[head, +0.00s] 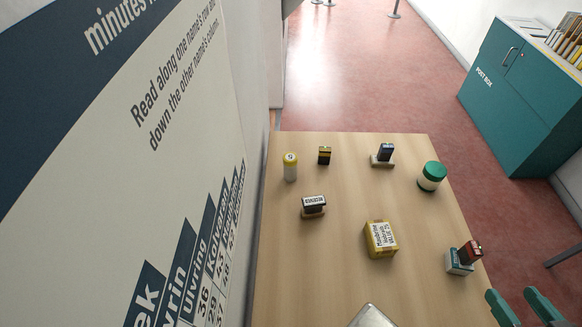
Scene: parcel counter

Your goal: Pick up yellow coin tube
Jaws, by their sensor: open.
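The coin tube (290,168) stands upright near the far left corner of the wooden counter (345,280). It has a yellow top with a dark mark and a paler, cream-coloured body. My gripper (523,302) shows at the bottom right edge as two teal fingers, spread apart with nothing seen between them. It is beyond the counter's right edge in the picture, far from the tube. The rest of the gripper is out of frame.
Near the tube are a small black-and-yellow box (324,155) and a dark stamp (313,203). A yellow parcel (380,240), a green-lidded jar (432,176), a blue-black item (385,152) and a red-black item (470,252) stand farther right. A wall panel (150,150) flanks the left.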

